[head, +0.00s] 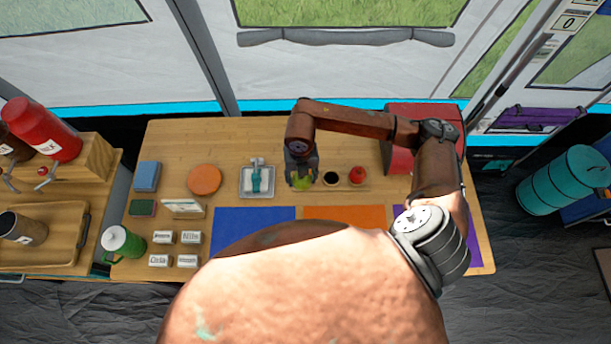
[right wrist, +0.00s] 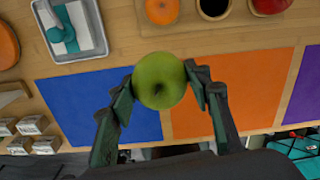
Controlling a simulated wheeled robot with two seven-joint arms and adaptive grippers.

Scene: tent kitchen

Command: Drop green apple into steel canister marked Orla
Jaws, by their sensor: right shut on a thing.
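The green apple (head: 303,184) is between the fingers of my right gripper (head: 301,176). In the right wrist view, the apple (right wrist: 160,80) sits between the two fingertips of the gripper (right wrist: 163,88), above the table and in front of the wooden fruit board. Several small pale pieces with dark lettering stand at the table's front left. The front-left one (head: 159,260) seems to read Orla, but the lettering is small. I cannot clearly make out an open steel canister among them. My left gripper is not in view.
The fruit board (head: 345,188) holds a dark round cup (head: 331,178), a red apple (head: 357,175) and an orange (right wrist: 162,10). A grey tray (head: 243,189) lies left of it. Blue (head: 240,218) and orange (head: 345,213) mats lie in front. A green-and-white jug (head: 122,243) stands front left.

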